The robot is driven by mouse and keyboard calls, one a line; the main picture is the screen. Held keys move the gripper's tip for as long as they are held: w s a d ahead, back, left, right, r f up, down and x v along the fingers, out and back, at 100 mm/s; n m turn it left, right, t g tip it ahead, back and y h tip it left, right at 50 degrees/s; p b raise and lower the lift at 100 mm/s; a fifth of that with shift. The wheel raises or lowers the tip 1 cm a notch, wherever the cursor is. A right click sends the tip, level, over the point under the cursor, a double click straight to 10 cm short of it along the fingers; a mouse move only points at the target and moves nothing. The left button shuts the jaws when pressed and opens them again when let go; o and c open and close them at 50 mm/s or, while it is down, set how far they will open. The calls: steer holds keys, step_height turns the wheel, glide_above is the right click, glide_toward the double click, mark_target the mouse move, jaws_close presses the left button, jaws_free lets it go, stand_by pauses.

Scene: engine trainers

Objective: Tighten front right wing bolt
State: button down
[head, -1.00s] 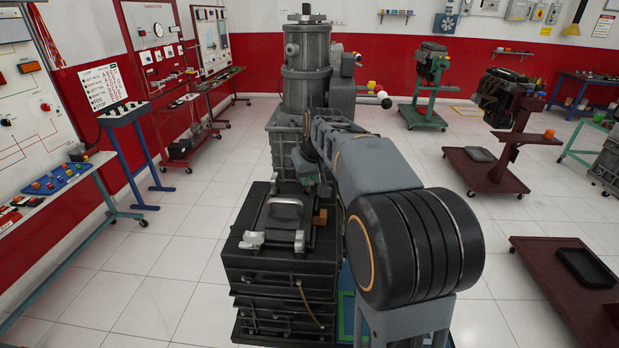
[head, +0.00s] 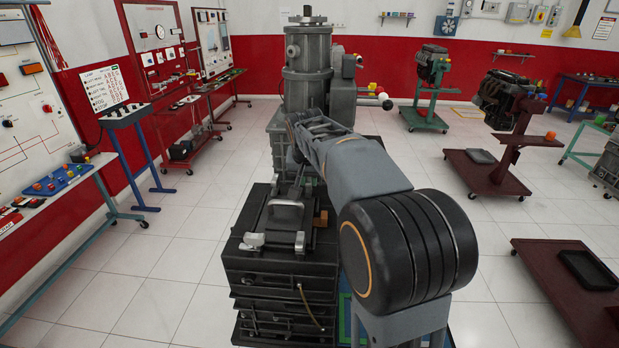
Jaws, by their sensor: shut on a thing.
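The dark metal block (head: 270,285) stands ahead of me with a lid and handle (head: 285,213) on top. Two pale metal wing-shaped fittings show at the lid's near edge, one on the left (head: 252,241) and one on the right (head: 300,241). My arm reaches over the block from the right. My gripper (head: 298,178) points down at the far part of the lid, beyond the handle and away from both near fittings. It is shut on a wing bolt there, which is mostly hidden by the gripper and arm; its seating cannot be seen.
A tall grey cylindrical machine (head: 308,68) rises just behind the block. A small brown piece (head: 323,218) sits at the block's right edge. Panels and benches line the left wall. Engine stands (head: 500,175) are at the right. The tiled floor to the left is clear.

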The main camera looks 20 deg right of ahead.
stand_by(0.3)
steer(key=c, duration=1.1)
jaws_free()
steer(key=shift+r, duration=0.1)
steer(key=v, duration=1.3)
steer(key=shift+s+a+r, duration=0.15)
steer(key=shift+s+r, duration=0.05)
steer(key=shift+s, duration=0.05)
